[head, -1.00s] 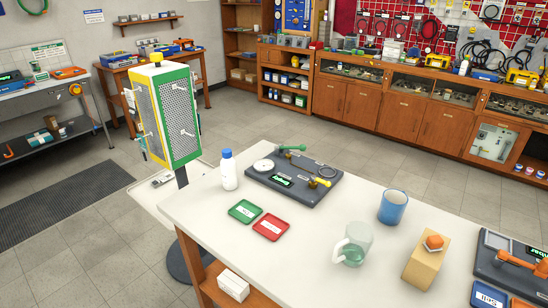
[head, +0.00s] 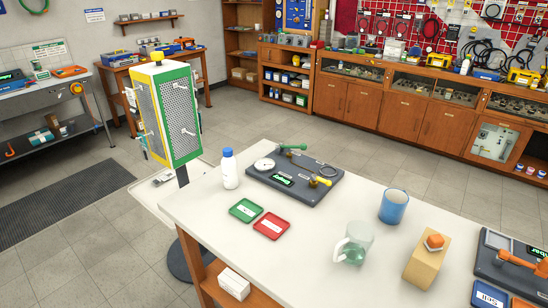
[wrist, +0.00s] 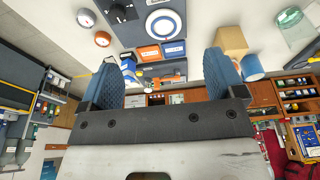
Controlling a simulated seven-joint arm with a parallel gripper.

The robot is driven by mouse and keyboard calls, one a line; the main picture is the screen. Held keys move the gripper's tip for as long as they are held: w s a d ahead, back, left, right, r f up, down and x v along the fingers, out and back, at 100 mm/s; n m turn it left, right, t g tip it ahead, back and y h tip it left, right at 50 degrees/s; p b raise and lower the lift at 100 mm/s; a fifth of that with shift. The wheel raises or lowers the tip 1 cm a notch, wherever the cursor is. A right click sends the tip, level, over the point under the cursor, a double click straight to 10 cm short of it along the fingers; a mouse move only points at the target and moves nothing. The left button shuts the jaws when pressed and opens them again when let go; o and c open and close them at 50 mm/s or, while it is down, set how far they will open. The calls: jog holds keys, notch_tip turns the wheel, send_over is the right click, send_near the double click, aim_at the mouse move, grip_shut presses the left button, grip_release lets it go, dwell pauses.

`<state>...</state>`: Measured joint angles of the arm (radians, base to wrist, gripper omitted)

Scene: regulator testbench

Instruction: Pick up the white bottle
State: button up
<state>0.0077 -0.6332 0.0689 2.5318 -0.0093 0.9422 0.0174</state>
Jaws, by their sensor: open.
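The white bottle (head: 229,171) with a blue cap stands upright near the far left edge of the white table (head: 310,245) in the head view. It is left of the grey regulator panel (head: 290,195) and just behind the green tray (head: 246,210). My gripper (wrist: 163,62) shows only in the wrist view, its two blue padded fingers wide apart with nothing between them. It is away from the bottle and out of the head view. I cannot pick out the bottle for sure in the wrist view.
A red tray (head: 271,226) lies beside the green one. A glass mug (head: 353,243), a blue cup (head: 393,206) and a tan block (head: 427,259) with an orange top stand to the right. A perforated green and yellow tower (head: 170,115) rises behind the table's left end. The front middle tabletop is clear.

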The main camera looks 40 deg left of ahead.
jog(key=w+a+m+g+y, duration=0.1)
jog(key=w+a+y, duration=0.2)
jog(key=w+a, duration=0.5)
jog(key=w+a+m+g+y, duration=0.15)
jog(key=w+a+y, duration=0.25)
jog(key=a, duration=0.8)
jog(key=m+g+y, duration=0.1)
jog(key=m+y, duration=0.8)
jog(key=m, duration=0.1)
send_over(234, 171)
jog(key=d, duration=2.1)
notch_tip(234, 171, down, 8)
jog(key=a+f+m+t, duration=0.1)
jog(key=a+f+m, duration=0.1)
jog(key=a+f, duration=0.2)
jog(key=a+f+m+t+y, duration=0.1)
jog(key=a+f+m, duration=0.1)
jog(key=a+f, duration=0.2)
jog(key=a+f+m+t, duration=0.1)
jog(key=a+f+m, duration=0.2)
jog(key=a, duration=0.5)
jog(key=shift+s+f+t+y, duration=0.25)
jog(key=shift+s+f+y, duration=0.15)
jog(key=shift+f, duration=0.1)
jog(key=shift+w+a, duration=0.25)
jog(key=shift+a, duration=1)
jog(key=shift+a, duration=0.15)
